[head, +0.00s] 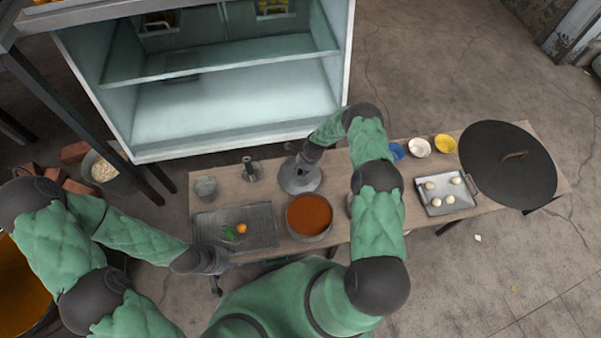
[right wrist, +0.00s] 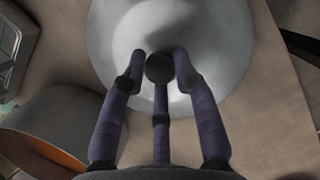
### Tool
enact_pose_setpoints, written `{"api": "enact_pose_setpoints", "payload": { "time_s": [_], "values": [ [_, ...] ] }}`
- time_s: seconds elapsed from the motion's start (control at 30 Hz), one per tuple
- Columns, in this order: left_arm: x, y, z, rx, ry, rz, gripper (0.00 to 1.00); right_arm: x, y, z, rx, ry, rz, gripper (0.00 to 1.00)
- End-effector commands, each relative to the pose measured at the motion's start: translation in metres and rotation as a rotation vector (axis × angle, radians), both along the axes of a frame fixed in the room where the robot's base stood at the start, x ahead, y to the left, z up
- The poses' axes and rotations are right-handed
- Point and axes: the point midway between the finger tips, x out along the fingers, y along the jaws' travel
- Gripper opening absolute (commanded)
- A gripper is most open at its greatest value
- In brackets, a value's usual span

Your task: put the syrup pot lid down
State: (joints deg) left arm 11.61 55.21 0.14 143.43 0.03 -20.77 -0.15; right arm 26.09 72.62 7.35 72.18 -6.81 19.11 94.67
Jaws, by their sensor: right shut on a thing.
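The syrup pot lid (head: 293,184) is a round grey metal disc with a dark knob, at the table's far edge just behind the pot. In the right wrist view the lid (right wrist: 245,50) fills the upper middle. My right gripper (head: 304,163) is shut on the lid's knob; its fingers (right wrist: 160,68) close around it. I cannot tell whether the lid touches the table. The syrup pot (head: 309,216) stands uncovered, full of orange-brown syrup; its side also shows in the right wrist view (right wrist: 62,118). My left gripper (head: 215,262) is at the table's near left edge, fingertips unclear.
The wooden table (head: 345,222) also bears a grey tray (head: 210,228) with an orange and green item, a metal cup (head: 205,187), several small bowls (head: 419,147), a tray with white balls (head: 437,208) and a large black lid (head: 490,160). An open fridge (head: 240,105) stands behind.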

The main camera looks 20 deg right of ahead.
Motion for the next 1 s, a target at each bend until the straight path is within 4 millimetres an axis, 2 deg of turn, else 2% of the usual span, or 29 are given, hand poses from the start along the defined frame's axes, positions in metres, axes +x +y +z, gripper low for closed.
{"api": "enact_pose_setpoints", "payload": {
  "time_s": [0.07, 0.4, 0.43, 0.5, 0.87, 1.0],
  "values": [
    [0.000, 0.000, -0.005, 0.000, 0.000, 0.000, 0.40, 0.000, 0.000, -0.008, 0.000, -0.001, 0.000, 0.00],
    [0.000, 0.000, -0.003, 0.000, 0.000, 0.000, 0.40, 0.000, 0.000, -0.009, 0.000, 0.000, 0.000, 0.00],
    [0.000, 0.000, -0.003, 0.000, 0.000, 0.000, 0.40, 0.000, 0.000, -0.009, 0.000, 0.000, 0.000, 0.33],
    [0.000, 0.000, -0.003, 0.000, 0.000, 0.000, 0.40, 0.000, 0.000, -0.009, 0.000, 0.000, 0.000, 0.52],
    [0.000, 0.000, -0.003, 0.000, 0.000, 0.000, 0.40, 0.000, 0.000, -0.008, 0.000, 0.000, 0.000, 0.54],
    [0.000, 0.000, 0.002, 0.000, 0.000, 0.000, 0.40, 0.000, -0.003, 0.005, -0.001, -0.002, -0.001, 0.54]
  ]
}}
